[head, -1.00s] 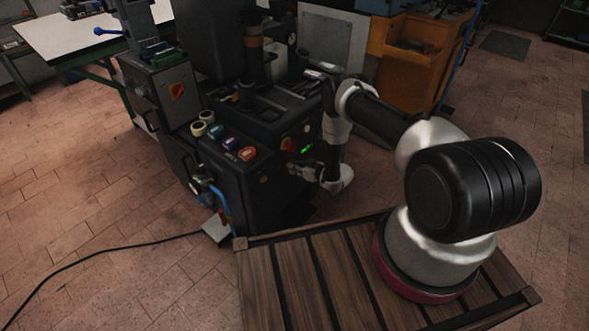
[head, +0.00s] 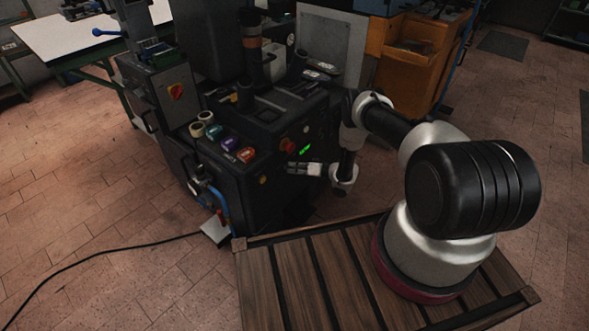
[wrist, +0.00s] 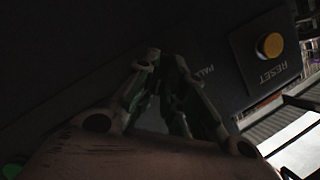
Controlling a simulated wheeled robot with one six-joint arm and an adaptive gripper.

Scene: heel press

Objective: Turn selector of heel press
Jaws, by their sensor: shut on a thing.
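The heel press (head: 232,180) is the dark machine left of my arm in the head view. My gripper (head: 292,169) reaches its front panel from the right, below the green display. In the wrist view my gripper's fingers (wrist: 167,58) are close together against the dark panel, shut on the selector. The selector itself is hidden between the fingertips, so its angle cannot be read. A partly covered white label (wrist: 206,73) shows just right of the fingers.
A yellow button (wrist: 271,45) marked RESET sits right of the fingers; it also shows in the head view (head: 263,180). A red knob (head: 287,145) and a green display (head: 305,150) are close above my gripper. A slatted wooden platform (head: 290,290) lies in front.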

